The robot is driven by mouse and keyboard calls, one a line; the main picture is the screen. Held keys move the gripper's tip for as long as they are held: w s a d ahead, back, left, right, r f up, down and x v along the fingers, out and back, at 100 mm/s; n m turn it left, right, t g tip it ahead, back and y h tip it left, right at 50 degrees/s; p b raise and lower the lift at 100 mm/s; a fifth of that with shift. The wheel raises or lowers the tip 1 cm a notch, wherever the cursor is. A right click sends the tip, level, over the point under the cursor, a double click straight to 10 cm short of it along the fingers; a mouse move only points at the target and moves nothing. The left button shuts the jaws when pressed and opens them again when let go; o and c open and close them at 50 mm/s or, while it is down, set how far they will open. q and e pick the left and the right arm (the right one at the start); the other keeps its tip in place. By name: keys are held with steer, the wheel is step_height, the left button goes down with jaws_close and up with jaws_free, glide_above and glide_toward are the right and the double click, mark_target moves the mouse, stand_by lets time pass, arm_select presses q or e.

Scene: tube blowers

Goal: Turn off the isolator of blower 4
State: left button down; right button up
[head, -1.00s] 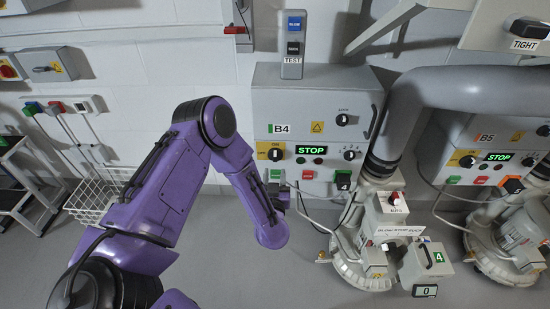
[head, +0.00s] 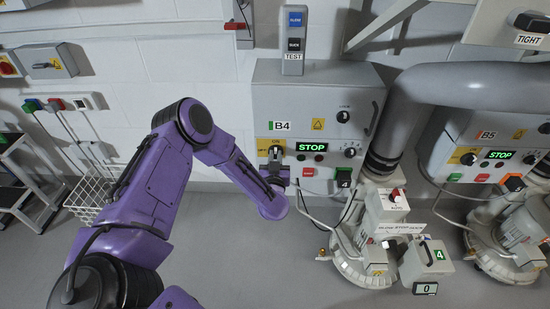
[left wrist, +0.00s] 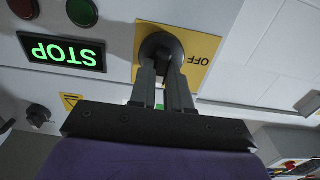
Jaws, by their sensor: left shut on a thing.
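The blower 4 cabinet, marked B4 (head: 281,126), carries the isolator, a dark rotary knob on a yellow plate (head: 263,143). In the left wrist view the picture is upside down, with the knob (left wrist: 160,46) on the yellow plate (left wrist: 203,45) and the word OFF to its right. My left gripper (head: 276,150) reaches up to the knob. Its two fingers (left wrist: 164,68) are shut on the knob, close to the plate. The fingers hide part of the plate, and I cannot tell the knob's exact setting. My right gripper is not in view.
A green STOP display (head: 311,148) is right of the isolator, with another dark knob (head: 351,152) beyond it. The B5 cabinet (head: 488,135) is at the right. A wire basket (head: 88,195) hangs at the left. Open floor lies in front.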

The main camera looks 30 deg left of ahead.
arm_select(q)
steer(key=shift+n, duration=0.3)
steer(key=shift+s+a+f+n+b, duration=0.15)
steer(key=shift+n+b, duration=0.55)
steer(key=shift+n, duration=2.15)
steer(key=shift+s+a+f+n+b, duration=0.25)
steer(key=shift+n+b, duration=0.45)
steer(key=shift+n, duration=2.2)
steer(key=shift+w+a+f+n+b, duration=0.2)
steer(key=shift+n+b, duration=0.5)
steer(key=shift+n, duration=2.15)
steer(key=shift+s+d, duration=0.15)
steer(key=shift+d, duration=0.05)
steer(key=c, duration=1.1)
jaws_free()
